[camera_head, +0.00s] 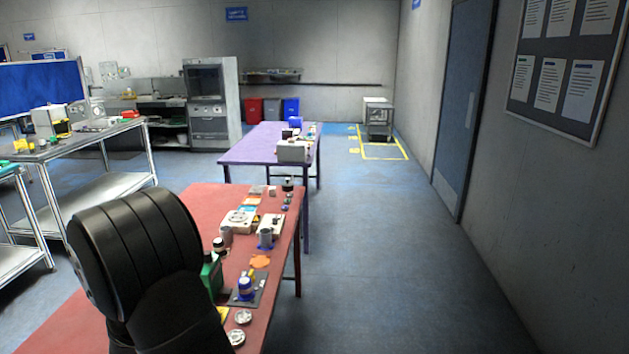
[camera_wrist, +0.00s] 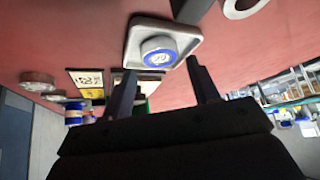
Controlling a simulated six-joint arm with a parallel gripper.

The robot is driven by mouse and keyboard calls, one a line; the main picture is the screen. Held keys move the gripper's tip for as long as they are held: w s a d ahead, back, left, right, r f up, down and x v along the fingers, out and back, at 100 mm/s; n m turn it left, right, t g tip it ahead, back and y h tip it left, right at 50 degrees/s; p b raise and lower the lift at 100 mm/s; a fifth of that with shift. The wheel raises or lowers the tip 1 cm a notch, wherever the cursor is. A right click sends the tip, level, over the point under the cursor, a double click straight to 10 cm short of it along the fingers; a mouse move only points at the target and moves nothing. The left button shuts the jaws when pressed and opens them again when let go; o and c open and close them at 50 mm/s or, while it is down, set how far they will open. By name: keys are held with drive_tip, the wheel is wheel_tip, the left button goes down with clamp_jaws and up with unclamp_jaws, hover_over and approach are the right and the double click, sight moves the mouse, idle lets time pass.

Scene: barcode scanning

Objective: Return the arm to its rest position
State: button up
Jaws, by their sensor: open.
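My gripper (camera_wrist: 163,82) shows in the wrist view with its two dark fingers spread apart and nothing between them. Beyond the fingertips, a white square holder (camera_wrist: 137,48) carries a round blue-rimmed item (camera_wrist: 158,51) on the red tabletop. I cannot tell whether a finger touches the holder. In the head view, a black part of my arm covers the left foreground over the red table (camera_head: 200,198), and the gripper itself is hidden there.
A purple table (camera_head: 250,150) is behind. The right floor is clear.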

drive_tip(key=x, duration=0.3)
drive_tip(key=shift+f, duration=0.2)
drive_tip(key=shift+r, duration=0.35)
